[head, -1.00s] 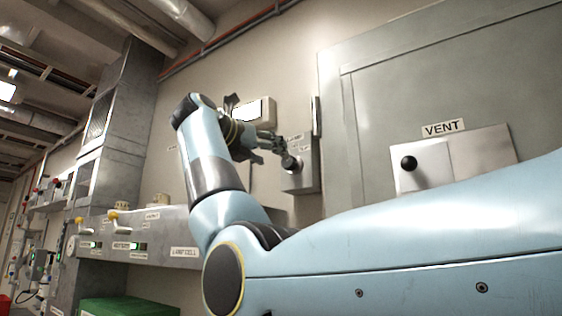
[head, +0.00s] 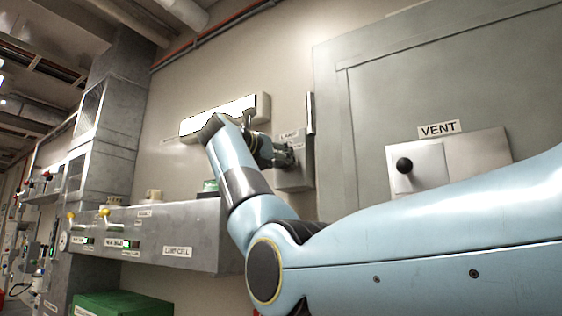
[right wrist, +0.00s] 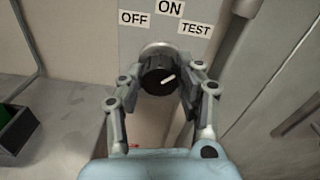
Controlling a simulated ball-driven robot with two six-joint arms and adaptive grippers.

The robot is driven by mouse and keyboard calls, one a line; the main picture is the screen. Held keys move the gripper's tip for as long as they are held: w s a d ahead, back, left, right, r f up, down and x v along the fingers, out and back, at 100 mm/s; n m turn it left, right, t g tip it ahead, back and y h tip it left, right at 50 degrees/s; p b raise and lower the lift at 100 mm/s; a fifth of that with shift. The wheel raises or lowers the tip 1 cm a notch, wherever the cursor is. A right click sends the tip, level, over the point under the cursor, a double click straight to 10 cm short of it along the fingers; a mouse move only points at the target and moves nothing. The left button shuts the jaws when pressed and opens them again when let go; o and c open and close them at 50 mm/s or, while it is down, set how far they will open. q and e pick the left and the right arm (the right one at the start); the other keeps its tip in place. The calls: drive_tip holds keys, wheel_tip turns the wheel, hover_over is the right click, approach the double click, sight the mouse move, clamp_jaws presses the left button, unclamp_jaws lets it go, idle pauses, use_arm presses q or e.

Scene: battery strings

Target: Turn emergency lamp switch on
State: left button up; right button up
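The rotary switch, a dark round knob (right wrist: 160,76) with a white mark, sits on a grey plate under OFF, ON and TEST labels in the right wrist view. Its mark slants toward the upper right. My right gripper (right wrist: 165,72) has one finger on either side of the knob; I cannot tell whether both touch it. In the head view, my right gripper (head: 284,155) is at the grey switch box (head: 293,177) and hides the knob. The emergency lamp (head: 215,115), a long bar with a bright white face, is on the wall left of the box. My left gripper is not visible.
A grey ledge (head: 207,239) marked LAMP CELL carries small yellow levers below the lamp. A VENT plate with a black knob (head: 404,165) is on the right. A green box (head: 120,306) stands low at left. A vertical edge rises beside the switch in the wrist view.

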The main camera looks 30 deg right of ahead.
drive_tip(key=c, duration=0.5)
drive_tip(key=shift+c, duration=0.2)
drive_tip(key=n+p, duration=0.3)
drive_tip(key=n, duration=0.2)
drive_tip(key=shift+r, duration=0.15)
drive_tip(key=shift+n+p, duration=0.95)
drive_tip(key=shift+n, duration=0.95)
drive_tip(key=o, duration=1.1)
drive_tip(key=shift+w, duration=0.1)
drive_tip(key=shift+o, duration=0.2)
